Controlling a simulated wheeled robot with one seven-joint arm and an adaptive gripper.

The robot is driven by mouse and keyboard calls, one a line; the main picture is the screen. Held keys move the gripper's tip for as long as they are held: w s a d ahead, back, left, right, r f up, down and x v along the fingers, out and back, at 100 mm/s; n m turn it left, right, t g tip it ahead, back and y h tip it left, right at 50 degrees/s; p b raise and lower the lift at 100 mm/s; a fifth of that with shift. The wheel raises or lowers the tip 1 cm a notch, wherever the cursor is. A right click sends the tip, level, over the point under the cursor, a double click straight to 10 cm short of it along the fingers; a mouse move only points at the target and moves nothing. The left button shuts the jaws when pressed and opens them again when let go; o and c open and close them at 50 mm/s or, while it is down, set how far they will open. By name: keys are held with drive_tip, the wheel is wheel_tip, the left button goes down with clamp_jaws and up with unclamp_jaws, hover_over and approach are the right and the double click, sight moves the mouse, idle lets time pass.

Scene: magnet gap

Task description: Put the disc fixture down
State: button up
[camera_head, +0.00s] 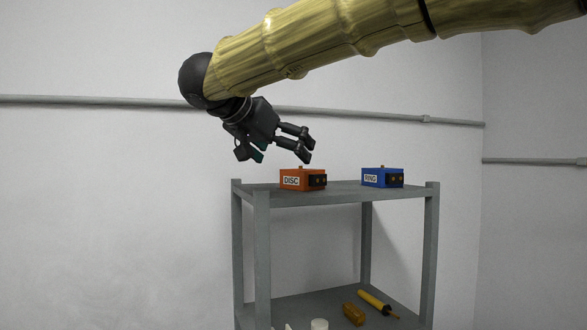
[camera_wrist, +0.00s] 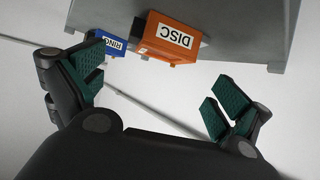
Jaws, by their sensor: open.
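The disc fixture (camera_head: 299,180) is an orange box with a white label reading DISC and a dark end face. It stands on the top shelf of a grey rack, near its left side. In the wrist view the disc fixture (camera_wrist: 169,40) shows upside down beyond the fingers. My gripper (camera_head: 281,158) is open and empty, above and to the left of the disc fixture in the head view, apart from it. In the wrist view the spread fingers of my gripper (camera_wrist: 160,95) have green pads with nothing between them.
A blue box labelled RING (camera_head: 381,178) stands on the same shelf to the right. The grey rack (camera_head: 345,193) has corner posts rising slightly above the shelf. A yellow tool (camera_head: 374,301), an amber block (camera_head: 353,314) and a white piece (camera_head: 319,324) lie on the lower shelf.

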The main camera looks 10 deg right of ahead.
drive_tip(key=shift+b+v, duration=0.65)
drive_tip(key=shift+v, duration=2.3)
drive_tip(key=shift+a, duration=0.15)
